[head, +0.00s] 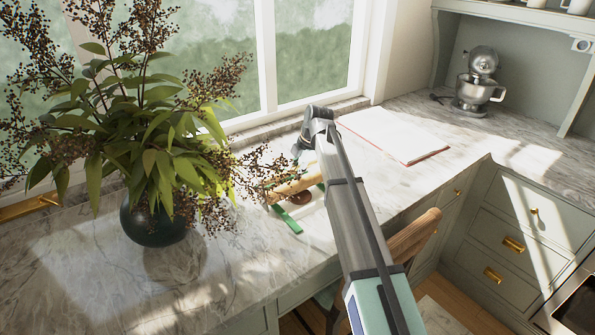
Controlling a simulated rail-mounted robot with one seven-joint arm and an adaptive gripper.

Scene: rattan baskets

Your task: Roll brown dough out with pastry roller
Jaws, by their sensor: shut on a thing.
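The wooden pastry roller (292,187) lies level over the counter, in the middle of the head view. Part of it is hidden by plant sprigs and my arm. The brown dough (300,199) shows as a small dark patch just below the roller; whether they touch I cannot tell. Under them is a pale board or mat with green edges (287,220). My gripper (301,152) reaches down at the roller's far side and is shut on it. Its fingertips are small and partly hidden.
A dark vase (152,222) with a wide leafy plant stands left, its sprigs reaching the roller. A white sheet with a red edge (395,135) lies behind to the right. A stand mixer (478,85) is at the back right. The front-left marble counter (100,285) is clear.

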